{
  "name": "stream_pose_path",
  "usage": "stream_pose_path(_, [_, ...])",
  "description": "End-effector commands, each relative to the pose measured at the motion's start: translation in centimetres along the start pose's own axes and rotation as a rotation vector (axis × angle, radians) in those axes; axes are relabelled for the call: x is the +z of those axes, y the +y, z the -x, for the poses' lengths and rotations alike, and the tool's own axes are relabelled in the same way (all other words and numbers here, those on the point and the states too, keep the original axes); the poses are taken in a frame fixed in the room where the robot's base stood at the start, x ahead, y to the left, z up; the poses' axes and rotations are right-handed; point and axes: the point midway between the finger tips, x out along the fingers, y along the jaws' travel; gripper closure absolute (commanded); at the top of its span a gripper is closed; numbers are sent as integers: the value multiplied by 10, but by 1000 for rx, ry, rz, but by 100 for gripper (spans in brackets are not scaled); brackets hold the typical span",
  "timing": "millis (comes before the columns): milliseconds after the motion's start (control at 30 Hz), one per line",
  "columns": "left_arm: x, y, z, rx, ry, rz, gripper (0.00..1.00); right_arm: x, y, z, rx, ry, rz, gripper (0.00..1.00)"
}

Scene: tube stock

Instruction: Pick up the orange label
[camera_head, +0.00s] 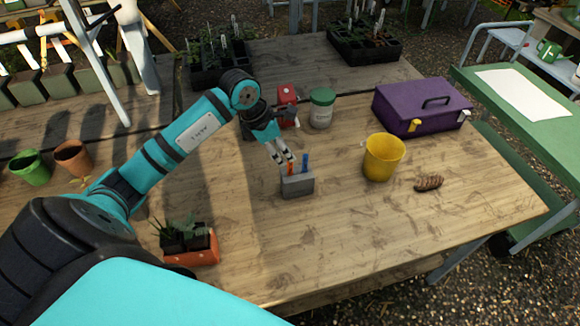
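An orange label (290,169) stands upright in a small grey block (298,187) near the middle of the table. A blue label (305,162) stands in the same block, just to the right. My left gripper (284,159) points down just above and behind the orange label. Its pale fingertips are apart, and nothing shows between them. I cannot tell whether a fingertip touches the label. The label's lower end is hidden in the block. My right gripper is out of view.
A red object (288,96) and a green-lidded jar (321,108) stand behind the gripper. A yellow pot (383,158), a purple toolbox (422,106) and a brown cone-like object (429,183) are to the right. A planter (193,253) is front left. The front middle is clear.

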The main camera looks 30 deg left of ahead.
Motion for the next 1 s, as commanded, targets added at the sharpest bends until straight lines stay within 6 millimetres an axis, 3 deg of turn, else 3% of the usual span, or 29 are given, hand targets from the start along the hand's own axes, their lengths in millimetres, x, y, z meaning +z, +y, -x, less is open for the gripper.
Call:
stream_pose_path(267, [0,1,-20,-3,0,2,71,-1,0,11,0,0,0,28])
stream_pose_path(533, [-1,6,-58,-2,-1,2,71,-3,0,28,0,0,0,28])
stream_pose_path(833, [-3,7,-65,1,1,-2,71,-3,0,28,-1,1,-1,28])
stream_pose_path(1000, [-2,7,-65,1,0,-2,92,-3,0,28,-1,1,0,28])
